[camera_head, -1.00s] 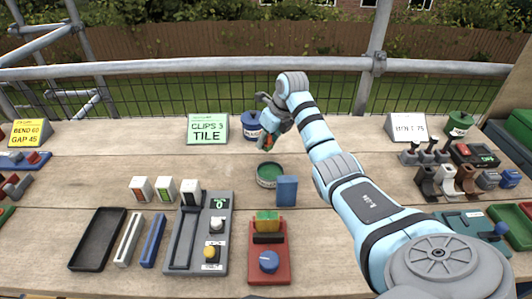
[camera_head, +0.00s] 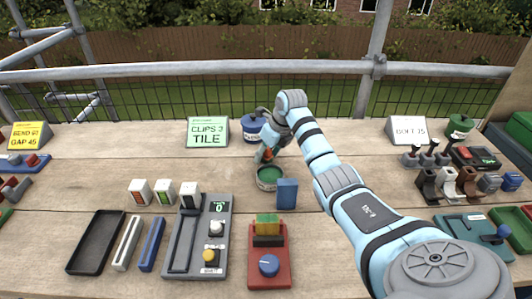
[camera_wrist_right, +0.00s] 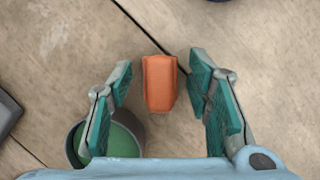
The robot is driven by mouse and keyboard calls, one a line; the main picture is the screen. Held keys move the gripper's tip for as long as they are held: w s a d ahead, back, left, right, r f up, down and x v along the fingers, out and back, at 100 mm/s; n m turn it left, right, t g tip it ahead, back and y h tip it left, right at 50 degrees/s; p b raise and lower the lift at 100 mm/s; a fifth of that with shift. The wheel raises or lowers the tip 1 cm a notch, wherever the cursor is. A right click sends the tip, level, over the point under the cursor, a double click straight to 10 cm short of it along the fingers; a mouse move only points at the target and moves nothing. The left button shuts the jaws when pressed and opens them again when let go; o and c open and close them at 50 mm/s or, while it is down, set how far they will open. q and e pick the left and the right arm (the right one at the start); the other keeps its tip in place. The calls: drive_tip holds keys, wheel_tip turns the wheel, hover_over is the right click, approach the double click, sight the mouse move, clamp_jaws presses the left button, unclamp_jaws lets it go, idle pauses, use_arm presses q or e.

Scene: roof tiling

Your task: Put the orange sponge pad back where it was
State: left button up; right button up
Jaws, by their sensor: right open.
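The orange sponge pad (camera_wrist_right: 159,83) is a small orange block. In the right wrist view it sits between the two teal-padded fingers of my right gripper (camera_wrist_right: 160,88), with a gap on each side. My right gripper is open around it. In the head view the right gripper (camera_head: 266,152) is low over the table, just behind a green-topped round tin (camera_head: 268,184). A bit of the orange pad shows at its fingers there. I cannot tell whether the pad's underside rests on the wood. My left gripper is out of view.
The tin (camera_wrist_right: 125,135) is close to the left finger in the wrist view. A blue block (camera_head: 287,194) stands right of the tin. A blue pot (camera_head: 253,126) and green sign (camera_head: 207,132) are behind. A red device (camera_head: 269,275) is in front. The wood left of the tin is bare.

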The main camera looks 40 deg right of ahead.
drive_tip(key=p+v, duration=0.2)
drive_tip(key=v, duration=1)
